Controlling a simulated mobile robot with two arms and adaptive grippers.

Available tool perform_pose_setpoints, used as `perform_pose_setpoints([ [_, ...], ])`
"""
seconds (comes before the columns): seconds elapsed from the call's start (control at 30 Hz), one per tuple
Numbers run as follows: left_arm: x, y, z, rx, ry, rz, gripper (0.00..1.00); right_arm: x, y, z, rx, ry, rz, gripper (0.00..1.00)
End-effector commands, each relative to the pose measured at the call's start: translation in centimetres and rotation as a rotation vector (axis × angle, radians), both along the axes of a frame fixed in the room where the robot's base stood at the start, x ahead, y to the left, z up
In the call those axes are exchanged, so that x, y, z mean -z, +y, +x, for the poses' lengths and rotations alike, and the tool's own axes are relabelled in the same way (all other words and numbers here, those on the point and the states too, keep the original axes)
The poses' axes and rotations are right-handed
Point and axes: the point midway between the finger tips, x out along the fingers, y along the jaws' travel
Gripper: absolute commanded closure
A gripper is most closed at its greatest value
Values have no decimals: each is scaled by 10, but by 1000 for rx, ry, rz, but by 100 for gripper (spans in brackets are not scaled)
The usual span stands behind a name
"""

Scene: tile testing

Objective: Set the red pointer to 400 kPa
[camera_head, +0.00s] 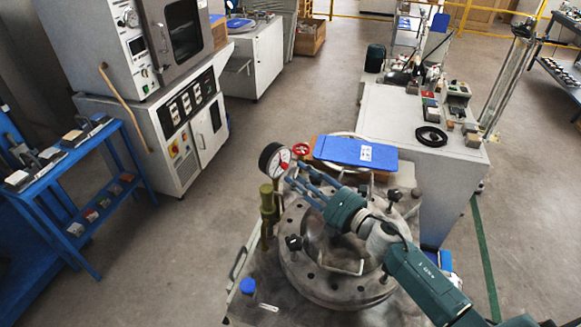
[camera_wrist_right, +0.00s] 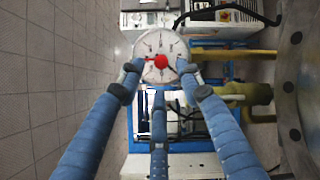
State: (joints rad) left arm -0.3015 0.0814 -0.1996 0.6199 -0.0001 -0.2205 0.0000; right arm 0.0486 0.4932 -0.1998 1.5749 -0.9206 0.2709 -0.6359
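The pressure gauge (camera_head: 274,160) has a white dial in a black rim and stands upright on the olive-green valve fitting (camera_head: 268,204), beside the round metal vessel. In the right wrist view the dial (camera_wrist_right: 163,57) faces me, and the red pointer (camera_wrist_right: 160,61) has a round red hub at its centre with a thin arm to the left. The scale numbers are too small to read. My right gripper (camera_head: 292,174) is just in front of the gauge. Its blue fingers are spread apart and empty, with tips near the dial's lower edge; contact cannot be told. My left gripper is out of view.
The round metal vessel (camera_head: 338,285) with bolts lies beneath my right arm. A red handwheel (camera_head: 300,150) is close to the gauge's right. A blue lid (camera_head: 355,152) lies behind. A blue-capped bottle (camera_head: 247,287) stands at front left. Open floor lies left of the gauge.

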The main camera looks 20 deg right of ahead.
Motion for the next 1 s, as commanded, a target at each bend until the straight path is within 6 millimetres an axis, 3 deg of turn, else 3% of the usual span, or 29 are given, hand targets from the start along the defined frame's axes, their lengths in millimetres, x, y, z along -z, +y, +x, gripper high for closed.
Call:
perform_pose_setpoints([
  [0.1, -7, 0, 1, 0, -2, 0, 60, -3, 9, 19, 0, 0, 2, 64],
  [0.3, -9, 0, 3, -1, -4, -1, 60, -1, 18, 37, 0, 0, 2, 64],
  [0.63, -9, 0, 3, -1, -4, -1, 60, 1, 19, 40, 0, 2, 0, 64],
  [0.83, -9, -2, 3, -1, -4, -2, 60, 1, 19, 40, 0, 1, 1, 100],
  [1.0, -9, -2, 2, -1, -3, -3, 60, 1, 19, 40, 1, 2, 0, 100],
])
